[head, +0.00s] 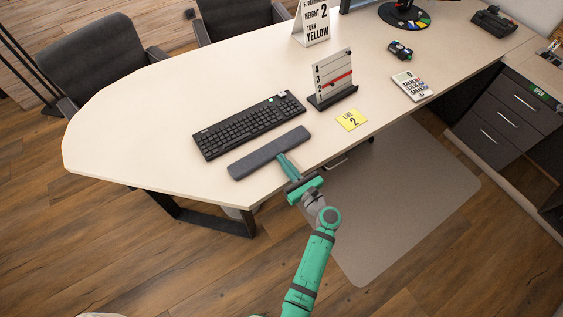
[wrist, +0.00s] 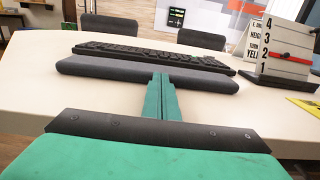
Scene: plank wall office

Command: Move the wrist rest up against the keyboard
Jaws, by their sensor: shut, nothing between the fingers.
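The wrist rest (head: 269,153) is a long dark grey padded bar lying on the desk near its front edge. The black keyboard (head: 249,125) lies behind it, roughly parallel, with a narrow strip of desk between them in the head view. In the wrist view the wrist rest (wrist: 147,73) lies across the middle, with the keyboard (wrist: 150,52) just beyond it. My gripper (head: 283,160) is shut and empty, its green fingers pointing at the rest's near long side. In the wrist view the fingertips (wrist: 161,80) meet the rest's near edge; I cannot tell whether they touch it.
A board with a red slider (head: 333,78) stands right of the keyboard, and a yellow card (head: 351,120) lies near the front edge. A calculator (head: 412,86) is farther right. The desk (head: 130,125) is clear left of the keyboard. Two chairs (head: 103,58) stand behind.

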